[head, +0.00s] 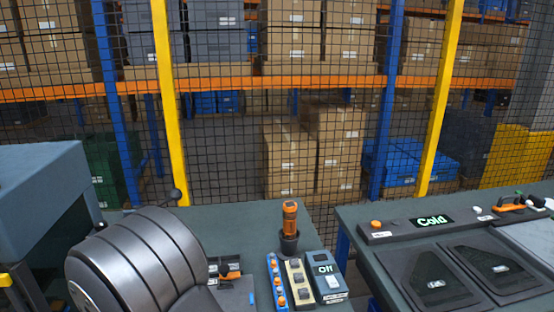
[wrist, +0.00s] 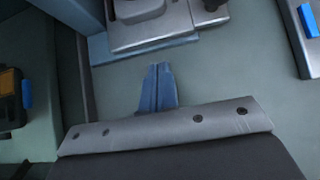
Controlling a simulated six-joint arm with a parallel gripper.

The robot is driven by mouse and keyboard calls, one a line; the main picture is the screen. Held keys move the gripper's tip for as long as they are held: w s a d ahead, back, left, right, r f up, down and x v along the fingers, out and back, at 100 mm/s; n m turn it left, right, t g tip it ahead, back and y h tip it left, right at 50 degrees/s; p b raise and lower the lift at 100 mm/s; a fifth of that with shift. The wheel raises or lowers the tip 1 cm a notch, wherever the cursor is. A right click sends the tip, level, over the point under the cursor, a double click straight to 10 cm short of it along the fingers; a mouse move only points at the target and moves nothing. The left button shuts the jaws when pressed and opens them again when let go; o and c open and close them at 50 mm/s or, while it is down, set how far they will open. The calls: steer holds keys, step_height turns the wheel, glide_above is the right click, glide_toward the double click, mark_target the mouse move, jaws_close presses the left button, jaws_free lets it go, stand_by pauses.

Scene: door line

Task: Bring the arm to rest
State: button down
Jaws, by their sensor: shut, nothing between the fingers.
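My gripper (wrist: 158,72) shows in the wrist view as two blue fingers lying side by side, shut with nothing between them. It is over a bare patch of the grey-green bench top (wrist: 215,75); its height above the bench is hard to tell. In the head view a large grey rounded part of my arm fills the lower left, and I cannot make out my fingers there.
An orange-topped tool (head: 290,218) stands upright in a dark holder. Beside it are a blue strip (head: 277,284), a beige strip (head: 299,285) and a box reading "Off" (head: 327,282). The right bench has a "Cold" display (head: 432,221) and dark trays (head: 425,283). Mesh fence stands behind.

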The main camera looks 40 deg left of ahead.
steer(key=shift+w+a, duration=1.05)
steer(key=shift+w, duration=0.1)
steer(key=shift+s+d, duration=0.1)
steer(key=shift+s, duration=0.1)
steer(key=shift+d, duration=0.1)
